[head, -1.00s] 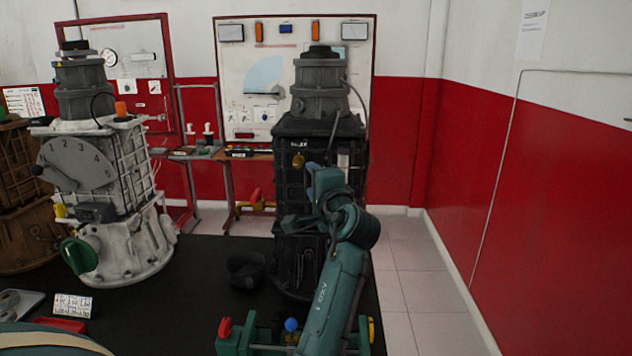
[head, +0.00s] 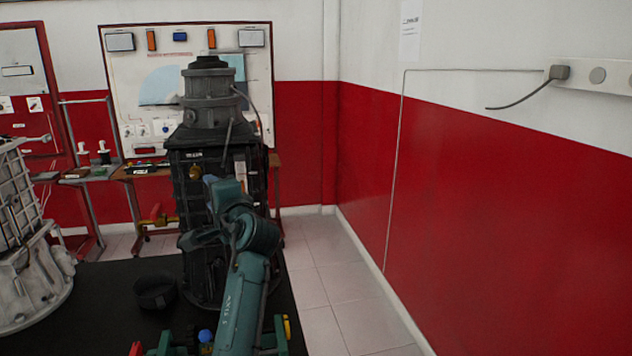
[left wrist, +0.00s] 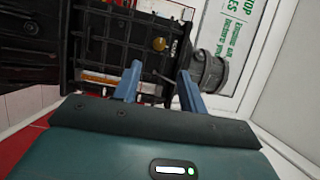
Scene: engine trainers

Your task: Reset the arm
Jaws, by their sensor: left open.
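My teal left arm rises from the bottom of the head view. Its left gripper (head: 211,183) is in front of the black engine trainer (head: 188,225), with the arm partly covering the trainer. In the left wrist view the gripper's two blue fingers (left wrist: 159,70) are spread apart with nothing held between them. The black trainer (left wrist: 100,45) lies beyond the fingertips, with a brass knob (left wrist: 159,44) on its face. I cannot tell the exact gap to the trainer. My right gripper is not in view.
A black dish (head: 155,292) sits on the dark table beside the trainer. A green fixture (head: 165,347) is at the bottom. A white trainer (head: 28,270) stands at left. A red and white wall (head: 480,210) is at right, with clear tiled floor (head: 320,285) before it.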

